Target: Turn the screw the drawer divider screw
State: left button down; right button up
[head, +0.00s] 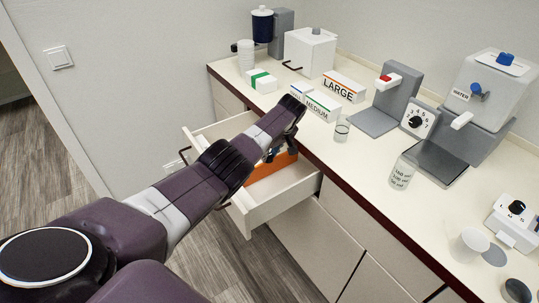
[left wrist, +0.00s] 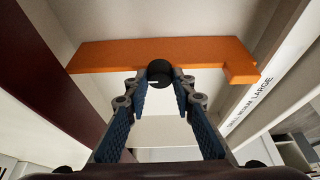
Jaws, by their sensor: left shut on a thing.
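The orange drawer divider (head: 270,168) stands across the inside of the open white drawer (head: 290,196) in the head view. It spans the top of the left wrist view (left wrist: 110,52). The screw's round black knob (left wrist: 159,72) sits at the divider's edge, with a small white mark on it. My left gripper (left wrist: 160,88) reaches down into the drawer, its blue fingertips shut on the knob from both sides. In the head view my left gripper (head: 272,152) partly hides the divider, and the knob is hidden there. My right gripper is in neither view.
Lettering including "LARGE" (left wrist: 262,90) runs along the drawer wall in the left wrist view. On the counter above stand a "LARGE" box (head: 342,88), a "MEDIUM" box (head: 322,105), a glass (head: 342,130) and several dispensers. The counter's dark front edge (head: 345,196) is close beside the drawer.

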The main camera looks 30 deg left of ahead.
pick_arm(q)
jog(key=c, duration=1.6)
grip_release()
jog(key=v, duration=1.2)
jog(key=shift+w, duration=0.1)
jog(key=shift+f, duration=0.1)
